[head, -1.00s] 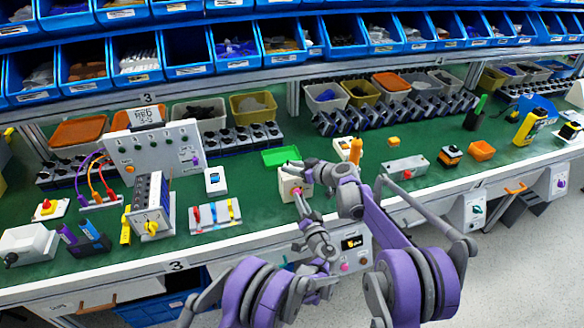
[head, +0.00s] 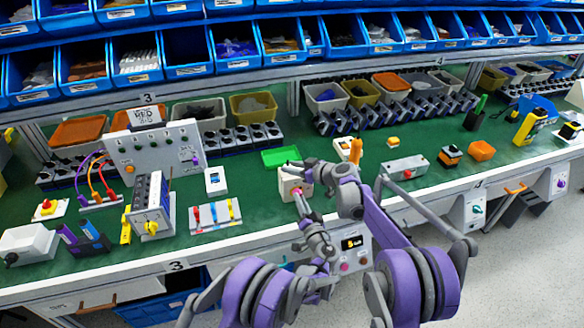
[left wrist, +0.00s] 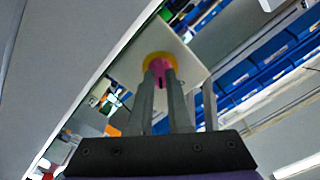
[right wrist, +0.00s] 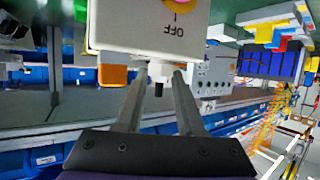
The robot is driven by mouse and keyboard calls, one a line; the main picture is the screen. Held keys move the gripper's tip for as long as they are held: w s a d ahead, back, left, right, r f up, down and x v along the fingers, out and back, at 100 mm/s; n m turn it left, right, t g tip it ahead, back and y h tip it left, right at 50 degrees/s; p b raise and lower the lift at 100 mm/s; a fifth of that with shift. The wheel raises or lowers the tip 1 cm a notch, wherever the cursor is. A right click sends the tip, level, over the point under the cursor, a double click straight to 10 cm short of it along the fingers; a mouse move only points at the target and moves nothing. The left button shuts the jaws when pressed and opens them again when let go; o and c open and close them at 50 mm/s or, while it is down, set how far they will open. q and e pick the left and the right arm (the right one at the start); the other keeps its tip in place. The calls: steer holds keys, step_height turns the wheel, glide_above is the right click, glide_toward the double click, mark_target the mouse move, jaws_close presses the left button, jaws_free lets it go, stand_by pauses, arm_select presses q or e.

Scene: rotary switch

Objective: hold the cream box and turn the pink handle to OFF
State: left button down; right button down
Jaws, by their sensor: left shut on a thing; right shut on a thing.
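The cream box (head: 289,181) stands near the front edge of the green bench in the head view. Its pink handle (left wrist: 157,64) sits in a yellow ring (left wrist: 147,59) on the box face in the left wrist view. My left gripper (left wrist: 161,77) is shut on the handle from the front. My right gripper (right wrist: 164,72) is shut on the cream box, which also shows in the right wrist view (right wrist: 125,25). An OFF mark (right wrist: 175,30) reads upside down there, with the handle (right wrist: 184,3) cut off above. The handle's exact angle is hard to tell.
A green tray (head: 281,156) lies behind the box. A white switch block (head: 215,181) and a plate with coloured levers (head: 215,215) stand to its left. A grey box with a red button (head: 405,168) is to the right, beyond my right arm. Bare bench lies between.

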arm_select(q)
steer(key=shift+d, duration=0.1)
steer(key=n, duration=0.7)
steer(key=shift+n, duration=0.3)
steer(key=c, duration=0.8)
jaws_free()
steer(key=shift+c, duration=0.2)
steer(key=shift+v, duration=2.5)
arm_select(e)
steer(key=shift+c, duration=2.2)
jaws_free()
